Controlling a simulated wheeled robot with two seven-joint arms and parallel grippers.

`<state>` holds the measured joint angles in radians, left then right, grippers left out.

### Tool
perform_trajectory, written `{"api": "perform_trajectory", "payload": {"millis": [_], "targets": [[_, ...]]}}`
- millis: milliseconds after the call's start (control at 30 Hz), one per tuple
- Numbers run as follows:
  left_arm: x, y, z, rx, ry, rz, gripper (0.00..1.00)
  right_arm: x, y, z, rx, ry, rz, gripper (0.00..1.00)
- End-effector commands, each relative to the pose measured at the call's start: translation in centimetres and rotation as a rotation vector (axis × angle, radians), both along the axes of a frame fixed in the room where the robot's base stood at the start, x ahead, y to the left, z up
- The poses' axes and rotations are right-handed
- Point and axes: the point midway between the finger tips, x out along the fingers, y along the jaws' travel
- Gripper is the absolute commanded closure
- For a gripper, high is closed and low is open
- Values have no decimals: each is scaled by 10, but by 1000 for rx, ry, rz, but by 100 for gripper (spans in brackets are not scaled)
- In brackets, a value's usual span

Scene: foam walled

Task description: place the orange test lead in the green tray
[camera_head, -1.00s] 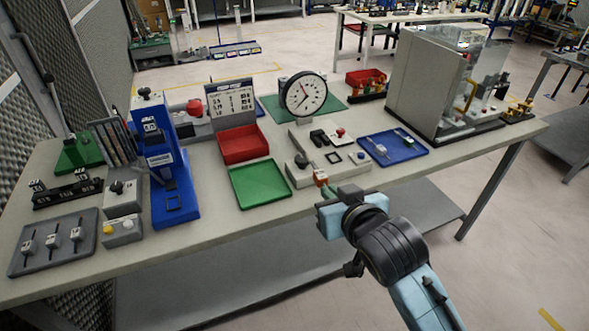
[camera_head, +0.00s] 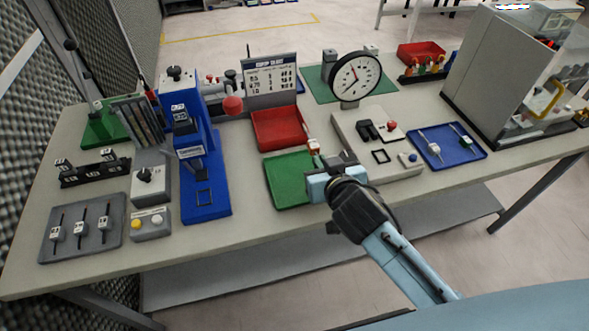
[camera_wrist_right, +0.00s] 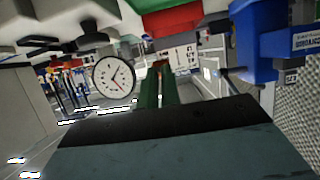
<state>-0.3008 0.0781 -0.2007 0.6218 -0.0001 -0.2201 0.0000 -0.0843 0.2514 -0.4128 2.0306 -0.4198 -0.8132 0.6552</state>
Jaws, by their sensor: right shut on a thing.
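The green tray (camera_head: 286,192) lies flat on the bench in front of a red bin. Its right edge is partly hidden by my right gripper. My right gripper (camera_head: 317,160) comes in from the lower right and is shut on a small orange-red and white piece, which looks like the orange test lead (camera_head: 313,146). In the head view it shows at the tray's back right corner; its height above the tray is hard to tell. In the right wrist view the fingers (camera_wrist_right: 159,88) are close together, with a small reddish bit at their tips. My left gripper is not in view.
The red bin (camera_head: 277,130) stands right behind the tray. A blue press (camera_head: 203,170) stands to the left. A pale fixture plate (camera_head: 378,145), a round dial gauge (camera_head: 355,77) and a blue tray (camera_head: 468,155) holding leads are to the right. Bench in front of the tray is clear.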

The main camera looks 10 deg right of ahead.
Motion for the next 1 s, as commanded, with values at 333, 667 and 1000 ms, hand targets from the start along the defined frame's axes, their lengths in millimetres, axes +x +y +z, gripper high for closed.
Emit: {"api": "perform_trajectory", "payload": {"millis": [333,667,1000], "targets": [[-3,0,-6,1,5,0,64,2,6,-62,-4,3,16,100],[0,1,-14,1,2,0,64,2,6,-94,-4,2,15,100],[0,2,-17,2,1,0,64,3,6,-110,-1,-1,15,100]]}}
